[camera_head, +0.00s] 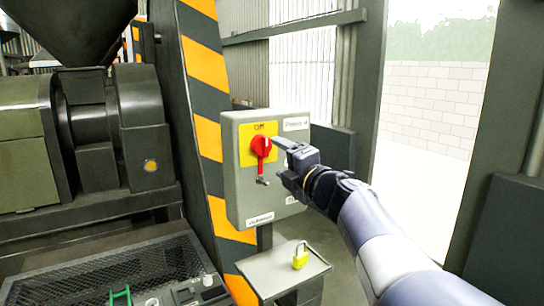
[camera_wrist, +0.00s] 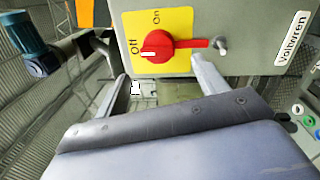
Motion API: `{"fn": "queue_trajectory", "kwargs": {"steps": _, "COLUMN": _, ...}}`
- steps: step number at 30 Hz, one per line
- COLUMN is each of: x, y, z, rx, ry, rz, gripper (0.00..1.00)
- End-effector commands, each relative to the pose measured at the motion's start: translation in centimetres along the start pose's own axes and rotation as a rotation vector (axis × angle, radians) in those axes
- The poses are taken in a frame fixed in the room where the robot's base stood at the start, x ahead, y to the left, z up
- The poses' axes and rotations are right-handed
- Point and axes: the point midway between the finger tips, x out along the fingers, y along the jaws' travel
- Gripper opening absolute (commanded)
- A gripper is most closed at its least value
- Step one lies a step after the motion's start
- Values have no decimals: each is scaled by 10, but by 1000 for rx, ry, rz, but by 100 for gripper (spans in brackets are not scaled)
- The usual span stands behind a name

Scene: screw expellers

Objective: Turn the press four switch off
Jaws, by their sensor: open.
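The press four switch is a grey box (camera_head: 232,180) labelled "Press 4". Its red rotary handle (camera_head: 262,146) sits on a yellow plate (camera_head: 246,155), with the long end pointing down. In the wrist view the red handle (camera_wrist: 172,48) points right, and the white mark on its knob faces the word "Off" at the left. "On" stands at the plate's top there. My gripper (camera_head: 285,145) is at the box's right side, close to the handle. In the wrist view my gripper (camera_wrist: 158,75) has its fingers apart with nothing between them. I cannot tell whether a finger touches the handle.
A small metal hasp (camera_head: 262,180) sticks out below the handle. A yellow padlock (camera_head: 300,256) stands on a grey shelf (camera_head: 265,272) under the box. A striped post (camera_head: 205,110) and the green press (camera_head: 90,130) are left. Open floor lies right.

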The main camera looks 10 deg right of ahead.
Motion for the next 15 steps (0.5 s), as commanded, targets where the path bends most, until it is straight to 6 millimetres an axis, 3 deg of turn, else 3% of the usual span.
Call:
{"fn": "queue_trajectory", "kwargs": {"steps": 6, "x": -31, "y": -1, "z": 0, "rx": -1, "ry": -2, "rz": -1, "gripper": 68}}
{"fn": "queue_trajectory", "kwargs": {"steps": 15, "x": -39, "y": 0, "z": -1, "rx": 0, "ry": 1, "rz": -1, "gripper": 68}}
